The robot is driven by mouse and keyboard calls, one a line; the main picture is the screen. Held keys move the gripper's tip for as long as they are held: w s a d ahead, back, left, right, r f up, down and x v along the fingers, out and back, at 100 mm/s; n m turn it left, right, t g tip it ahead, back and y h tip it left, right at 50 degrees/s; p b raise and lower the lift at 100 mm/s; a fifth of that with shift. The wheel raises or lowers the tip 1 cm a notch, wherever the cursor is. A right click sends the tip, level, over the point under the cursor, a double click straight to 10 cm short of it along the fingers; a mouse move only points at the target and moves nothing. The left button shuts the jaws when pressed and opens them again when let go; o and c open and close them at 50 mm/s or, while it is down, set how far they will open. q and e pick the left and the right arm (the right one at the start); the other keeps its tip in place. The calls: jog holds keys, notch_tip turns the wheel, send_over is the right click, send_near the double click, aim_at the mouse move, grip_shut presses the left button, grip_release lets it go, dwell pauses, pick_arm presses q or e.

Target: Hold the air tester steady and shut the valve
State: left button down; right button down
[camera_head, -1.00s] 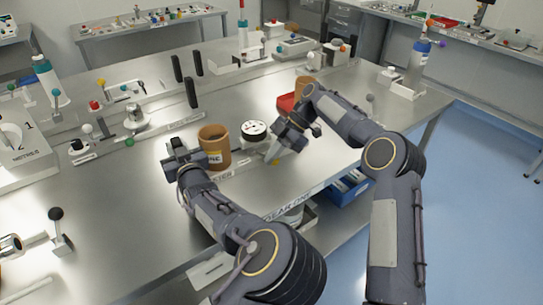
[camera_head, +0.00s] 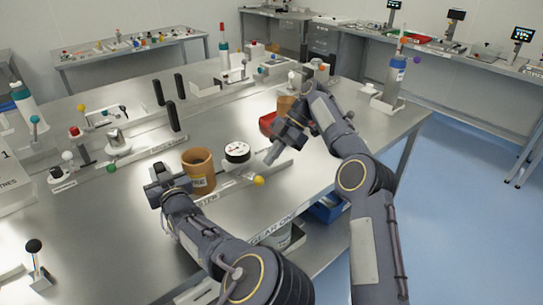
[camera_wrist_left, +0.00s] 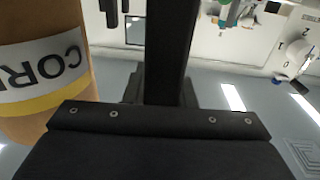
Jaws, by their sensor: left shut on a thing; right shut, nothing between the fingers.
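The air tester has a white round gauge (camera_head: 237,152) with a black rim and a yellow ball (camera_head: 258,180), which looks like the end of its valve lever. It lies near the table's front edge. My left gripper (camera_head: 163,184) is shut at the tester's left end, beside the brown cup. The part it holds is hidden behind its fingers, also in the left wrist view (camera_wrist_left: 168,60). My right gripper (camera_head: 271,157) is shut and empty, right of the gauge and a little beyond the yellow ball, seemingly apart from it. I cannot tell the valve's exact position.
A brown labelled cup (camera_head: 198,172) stands between my left gripper and the gauge. It fills the left of the left wrist view (camera_wrist_left: 45,75). A red bin (camera_head: 268,122) stands behind my right gripper. Fixtures with coloured knobs and black posts (camera_head: 173,116) stand farther back left.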

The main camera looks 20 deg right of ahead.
pick_arm(q)
jog(key=shift+a+f, duration=0.25)
jog(key=shift+f, duration=0.05)
dwell(0.8)
jog(key=c, duration=1.1)
grip_release()
jog(key=shift+r, duration=0.1)
jog(key=shift+d+r, duration=0.1)
jog(key=v, duration=1.2)
jog(key=shift+r, duration=0.1)
jog(key=shift+r, duration=0.1)
